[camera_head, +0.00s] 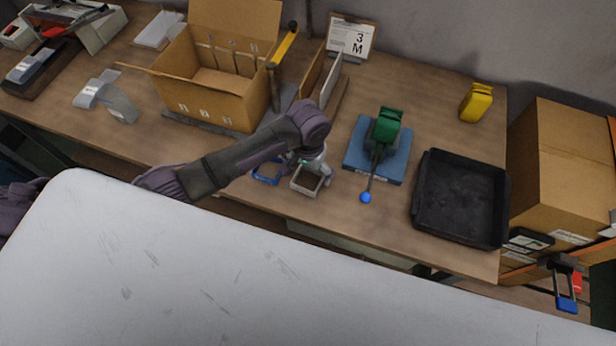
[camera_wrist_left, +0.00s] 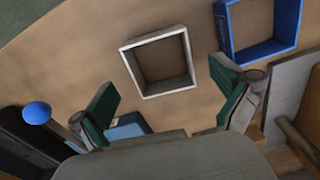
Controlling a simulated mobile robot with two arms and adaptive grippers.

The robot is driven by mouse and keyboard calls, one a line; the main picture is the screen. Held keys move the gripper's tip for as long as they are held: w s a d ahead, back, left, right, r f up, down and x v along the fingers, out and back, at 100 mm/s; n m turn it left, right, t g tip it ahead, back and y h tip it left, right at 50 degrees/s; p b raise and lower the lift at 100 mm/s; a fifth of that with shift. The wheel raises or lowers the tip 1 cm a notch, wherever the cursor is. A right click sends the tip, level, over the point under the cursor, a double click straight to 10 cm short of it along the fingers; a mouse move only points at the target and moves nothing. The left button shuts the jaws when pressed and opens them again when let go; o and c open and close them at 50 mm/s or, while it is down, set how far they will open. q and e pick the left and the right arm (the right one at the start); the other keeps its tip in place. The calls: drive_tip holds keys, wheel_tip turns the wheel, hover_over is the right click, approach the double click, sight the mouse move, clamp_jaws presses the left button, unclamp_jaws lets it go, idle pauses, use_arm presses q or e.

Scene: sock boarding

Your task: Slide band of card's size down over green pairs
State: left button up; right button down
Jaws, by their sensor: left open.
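The size card (camera_head: 352,38) reads "3 M" and stands at the back of the table. A green folded pair (camera_head: 388,123) sits upright on a grey holder on a blue base (camera_head: 362,158). A white square band (camera_head: 293,184) lies on the table near the front edge. A blue square band (camera_head: 256,178) lies left of it. My left gripper (camera_head: 311,165) is above the white band, open and empty. In the left wrist view, the white band (camera_wrist_left: 128,68) lies ahead of the open fingers and the blue band (camera_wrist_left: 226,30) to its right. My right gripper is not seen.
A lever with a blue knob (camera_head: 366,197) sticks out in front of the blue base. A black tray (camera_head: 420,210) is to the right, a yellow bundle (camera_head: 476,102) behind it. An open carton (camera_head: 205,100) stands left. Bare table lies between white band and base.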

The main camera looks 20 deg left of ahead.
sight(308, 183)
use_arm(q)
drive_tip(key=shift+f, duration=1.75)
drive_tip(key=c, duration=0.8)
drive_tip(key=shift+o, duration=0.2)
drive_tip(key=shift+r, duration=0.2)
